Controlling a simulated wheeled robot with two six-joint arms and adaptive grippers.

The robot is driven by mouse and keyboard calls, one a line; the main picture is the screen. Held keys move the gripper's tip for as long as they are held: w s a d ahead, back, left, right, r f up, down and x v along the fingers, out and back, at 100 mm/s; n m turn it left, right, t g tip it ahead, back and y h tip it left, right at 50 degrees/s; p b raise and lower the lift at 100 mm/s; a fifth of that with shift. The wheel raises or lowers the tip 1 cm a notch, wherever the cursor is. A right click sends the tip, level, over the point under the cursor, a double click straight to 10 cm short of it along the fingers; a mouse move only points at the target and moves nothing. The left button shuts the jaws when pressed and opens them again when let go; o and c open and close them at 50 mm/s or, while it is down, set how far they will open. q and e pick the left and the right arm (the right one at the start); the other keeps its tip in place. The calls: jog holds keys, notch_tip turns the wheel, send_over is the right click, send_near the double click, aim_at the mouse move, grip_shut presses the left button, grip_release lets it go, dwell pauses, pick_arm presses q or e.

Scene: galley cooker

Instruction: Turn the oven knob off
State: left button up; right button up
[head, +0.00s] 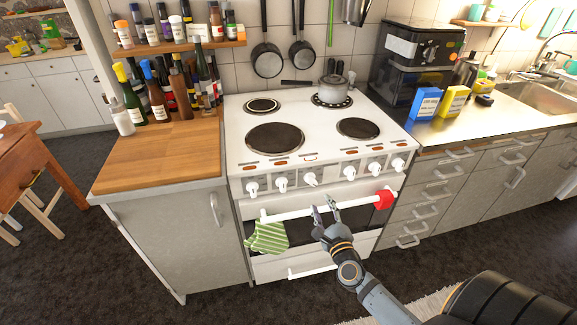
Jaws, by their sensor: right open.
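The white cooker (241,150) stands in the middle of the head view. A row of several white knobs (311,179) runs along its front panel; I cannot tell which one is the oven knob or how each is set. The third knob from the left looks tilted compared with its neighbours. Below the row is the oven door's white bar handle (290,212). My right gripper (325,208) is open and empty, in front of the handle and below the middle knobs. I cannot tell if it touches the handle. My left gripper is out of view.
A green striped cloth (267,237) hangs at the handle's left and a red item (383,199) sits at its right end. A pot (333,88) stands on the back right burner. Bottles (157,95) crowd the left wooden counter (150,157). Floor before the left cabinet is clear.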

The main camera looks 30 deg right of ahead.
aim_at(312, 183)
jog(key=x, duration=1)
jog(key=shift+w+f, duration=0.1)
jog(key=shift+w, duration=0.1)
jog(key=shift+c, duration=0.5)
grip_shut()
